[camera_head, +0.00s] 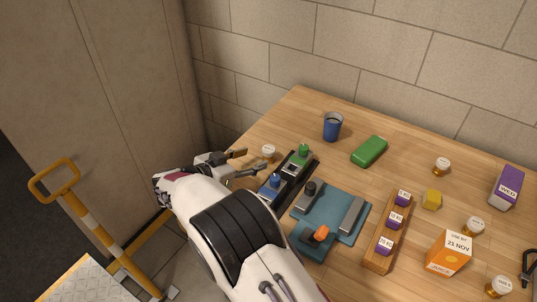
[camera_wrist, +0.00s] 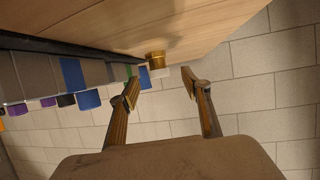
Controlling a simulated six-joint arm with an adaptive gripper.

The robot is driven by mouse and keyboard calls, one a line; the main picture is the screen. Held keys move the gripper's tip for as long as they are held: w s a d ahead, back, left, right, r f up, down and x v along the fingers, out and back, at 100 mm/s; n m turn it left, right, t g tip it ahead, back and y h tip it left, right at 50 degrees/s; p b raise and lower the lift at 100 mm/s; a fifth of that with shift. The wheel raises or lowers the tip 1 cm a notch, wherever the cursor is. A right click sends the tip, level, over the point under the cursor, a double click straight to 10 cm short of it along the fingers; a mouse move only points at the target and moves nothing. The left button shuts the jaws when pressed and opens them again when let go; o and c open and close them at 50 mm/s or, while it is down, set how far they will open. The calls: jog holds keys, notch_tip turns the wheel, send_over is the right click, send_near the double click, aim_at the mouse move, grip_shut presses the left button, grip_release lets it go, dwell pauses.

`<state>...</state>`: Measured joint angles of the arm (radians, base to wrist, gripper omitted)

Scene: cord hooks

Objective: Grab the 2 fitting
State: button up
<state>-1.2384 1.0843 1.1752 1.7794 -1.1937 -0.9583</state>
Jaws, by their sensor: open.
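No marking that I can read as a 2 shows on any fitting, so I cannot tell which one is meant. A black rail (camera_head: 268,203) carries a fitting with a green knob (camera_head: 304,150) and one with a blue knob (camera_head: 275,182). A teal plate (camera_head: 333,210) beside it bears grey blocks, a dark knob (camera_head: 310,187) and an orange knob (camera_head: 321,233). My gripper (camera_head: 243,162) is open and empty at the table's left edge, left of the rail. In the wrist view its fingers (camera_wrist: 160,80) stand apart, with a small amber bottle (camera_wrist: 156,59) beyond them.
A white-capped bottle (camera_head: 267,151) stands close to my gripper. A wall (camera_head: 360,45) bounds the back.

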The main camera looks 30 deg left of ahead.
aim_at(264, 154)
jog(key=shift+x, duration=1.35)
jog(key=shift+r, duration=0.1)
jog(key=shift+d+r+x, duration=0.15)
jog(key=shift+x, duration=1.15)
jog(key=shift+d+r+x, duration=0.1)
jog(key=shift+x, duration=1.25)
jog(key=shift+r, duration=0.1)
jog(key=c, duration=1.3)
